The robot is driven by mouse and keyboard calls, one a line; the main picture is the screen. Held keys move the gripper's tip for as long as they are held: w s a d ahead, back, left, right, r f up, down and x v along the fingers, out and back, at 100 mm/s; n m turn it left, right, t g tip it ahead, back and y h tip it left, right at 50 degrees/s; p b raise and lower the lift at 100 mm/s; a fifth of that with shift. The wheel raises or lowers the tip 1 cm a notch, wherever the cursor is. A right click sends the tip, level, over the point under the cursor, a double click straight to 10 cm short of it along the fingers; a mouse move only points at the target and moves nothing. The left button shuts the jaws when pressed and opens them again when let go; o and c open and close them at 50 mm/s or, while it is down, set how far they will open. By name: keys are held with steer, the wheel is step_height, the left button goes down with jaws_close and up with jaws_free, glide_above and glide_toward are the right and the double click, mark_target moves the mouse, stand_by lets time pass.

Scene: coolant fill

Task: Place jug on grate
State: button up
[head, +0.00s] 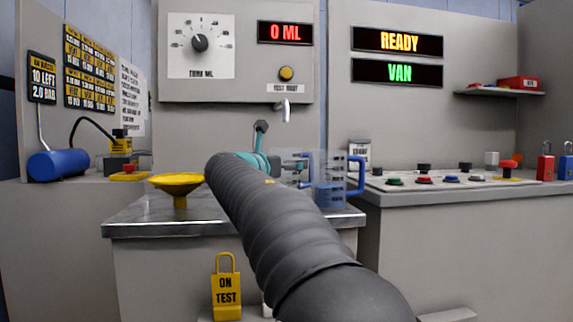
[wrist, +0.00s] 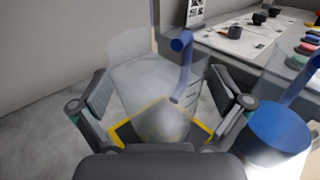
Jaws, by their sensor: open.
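A clear, see-through jug (head: 292,158) with a blue handle stands at the back of the steel counter, below the spout. In the wrist view its clear body (wrist: 140,80) is between my gripper's spread fingers, with its blue handle toward the right finger. My gripper (wrist: 160,85) is open, and I see no firm contact with the jug. A yellow-edged square (wrist: 203,133), perhaps the grate's border, shows low between the fingers. The grate surface is mostly hidden. A second jug (head: 330,185), blue-tinted with a blue handle, stands to the right; its blue part (wrist: 280,130) is close beside my right finger.
A spout (head: 284,110) hangs from the grey panel above the counter (head: 130,225). A yellow funnel (head: 178,185) stands at the left. The right bench (head: 450,192) carries several coloured buttons. A yellow "ON TEST" lock (head: 226,288) hangs on the front.

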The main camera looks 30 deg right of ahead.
steer(key=shift+r, duration=0.1)
steer(key=shift+a+r, duration=0.1)
steer(key=v, duration=1.1)
steer(key=shift+s+a+p, duration=0.3)
stand_by(1.7)
